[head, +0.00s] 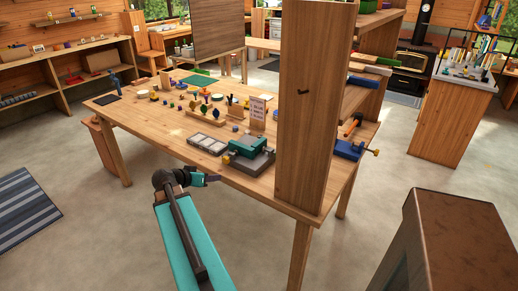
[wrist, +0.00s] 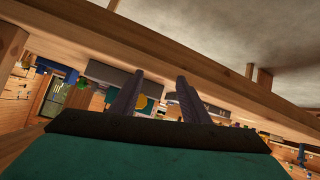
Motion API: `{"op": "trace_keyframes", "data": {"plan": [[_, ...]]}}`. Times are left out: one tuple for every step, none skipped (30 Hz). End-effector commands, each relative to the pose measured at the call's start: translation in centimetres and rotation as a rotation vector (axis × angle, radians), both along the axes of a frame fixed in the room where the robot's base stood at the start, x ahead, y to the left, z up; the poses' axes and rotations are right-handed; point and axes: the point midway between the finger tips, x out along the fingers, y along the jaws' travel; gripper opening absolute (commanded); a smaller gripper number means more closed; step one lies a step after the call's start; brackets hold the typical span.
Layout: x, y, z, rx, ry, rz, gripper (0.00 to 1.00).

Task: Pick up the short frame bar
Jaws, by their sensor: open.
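I cannot pick out the short frame bar for certain in either view; the things on the workbench are small and partly hidden. The wooden workbench (head: 150,120) stands ahead with many small items on it. My gripper (head: 212,179) is near the bench's front edge, left of a teal and grey device (head: 249,153). In the wrist view my gripper (wrist: 160,77) shows two dark fingers apart with nothing held between them. The wrist picture is strongly tilted, and the bench edge (wrist: 190,65) runs slantwise behind the fingers.
A tall wooden panel (head: 315,110) rises at the bench's front right and hides part of it. A blue vise (head: 348,150) is right of it. A brown block-shaped thing (head: 455,235) stands near right. The floor at left is clear around a striped rug (head: 22,208).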

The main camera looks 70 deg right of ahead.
Motion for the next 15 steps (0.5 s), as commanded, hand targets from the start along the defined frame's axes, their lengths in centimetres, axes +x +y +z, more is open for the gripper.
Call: {"op": "trace_keyframes", "data": {"plan": [[-1.2,-1.8,2.0,-0.045,-0.03,-0.038,0.42],[-1.8,-2.7,3.2,-0.072,-0.048,-0.058,0.42],[-2.7,-3.9,4.6,-0.107,-0.07,-0.084,0.42],[-3.4,-4.6,5.8,-0.132,-0.086,-0.102,0.42],[-4.1,-5.4,6.7,-0.153,-0.1,-0.12,0.42],[-5.0,-6.3,8.0,-0.181,-0.115,-0.141,0.42],[-5.7,-6.9,8.8,-0.198,-0.126,-0.157,0.42],[-6.3,-7.3,9.3,-0.209,-0.132,-0.168,0.42],[-7.1,-7.8,10.0,-0.223,-0.138,-0.182,0.42],[-7.5,-8.1,10.3,-0.229,-0.141,-0.19,0.42],[-7.9,-8.3,10.6,-0.235,-0.143,-0.196,0.42],[-8.3,-8.6,10.9,-0.24,-0.145,-0.203,0.42],[-8.6,-8.7,11.0,-0.242,-0.146,-0.207,0.42],[-8.8,-8.8,11.1,-0.243,-0.147,-0.21,0.42],[-8.9,-8.9,11.2,-0.245,-0.147,-0.213,0.42]]}}
